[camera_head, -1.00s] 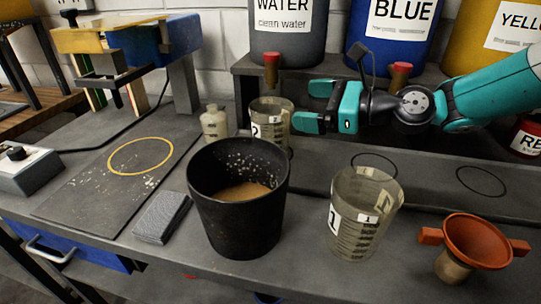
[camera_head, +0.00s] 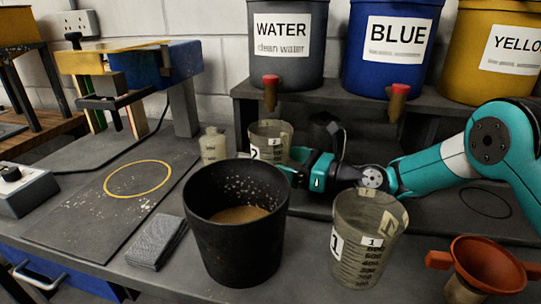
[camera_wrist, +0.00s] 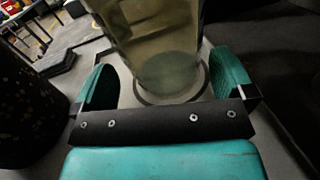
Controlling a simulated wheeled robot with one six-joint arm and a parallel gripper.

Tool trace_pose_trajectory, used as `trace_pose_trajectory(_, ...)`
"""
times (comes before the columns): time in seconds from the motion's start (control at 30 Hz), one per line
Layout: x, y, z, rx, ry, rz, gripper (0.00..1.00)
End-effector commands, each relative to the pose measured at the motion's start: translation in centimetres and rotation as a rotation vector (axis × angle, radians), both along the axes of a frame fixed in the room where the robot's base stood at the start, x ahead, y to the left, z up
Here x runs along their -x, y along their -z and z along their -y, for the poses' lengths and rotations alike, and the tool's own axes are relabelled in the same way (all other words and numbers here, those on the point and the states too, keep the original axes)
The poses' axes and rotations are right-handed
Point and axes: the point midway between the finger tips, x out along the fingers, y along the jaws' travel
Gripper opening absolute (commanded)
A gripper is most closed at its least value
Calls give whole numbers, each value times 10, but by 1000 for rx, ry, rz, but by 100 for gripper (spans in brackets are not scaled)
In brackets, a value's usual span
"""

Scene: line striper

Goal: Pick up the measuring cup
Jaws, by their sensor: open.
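A clear measuring cup marked 2 (camera_head: 272,138) stands upright under the water tank, its lower part hidden behind the black bucket. My gripper (camera_head: 296,165) is low beside it on the right. In the wrist view the cup (camera_wrist: 155,35) stands between my two open fingers (camera_wrist: 162,68), with a gap visible beside its base; I cannot tell whether either finger touches it. A second measuring cup, marked 1 (camera_head: 362,245), stands at the front, below my arm in the picture.
The black bucket (camera_head: 238,250) with brown contents stands close in front of my gripper. A small bottle (camera_head: 213,147) is left of cup 2. The water tank's red tap (camera_head: 270,92) hangs above. An orange funnel (camera_head: 487,265) is at the front right.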

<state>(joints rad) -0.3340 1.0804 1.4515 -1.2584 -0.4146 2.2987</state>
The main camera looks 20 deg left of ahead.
Motion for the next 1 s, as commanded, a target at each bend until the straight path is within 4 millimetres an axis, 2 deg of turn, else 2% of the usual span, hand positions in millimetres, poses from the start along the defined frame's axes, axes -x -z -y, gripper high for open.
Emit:
trace_pose_trajectory(0.1,-3,-1,-22,-1,-4,2,100)
trace_pose_trajectory(0.2,-5,-1,-35,0,-3,1,100)
trace_pose_trajectory(0.5,-7,0,-41,0,0,0,100)
trace_pose_trajectory(0.53,-7,0,-41,0,0,0,98)
trace_pose_trajectory(0.67,-7,0,-41,0,0,0,69)
trace_pose_trajectory(0.73,-7,-1,-41,-1,0,0,69)
trace_pose_trajectory(0.77,-7,-1,-41,-1,0,0,65)
trace_pose_trajectory(1.0,-7,-3,-40,-1,0,1,65)
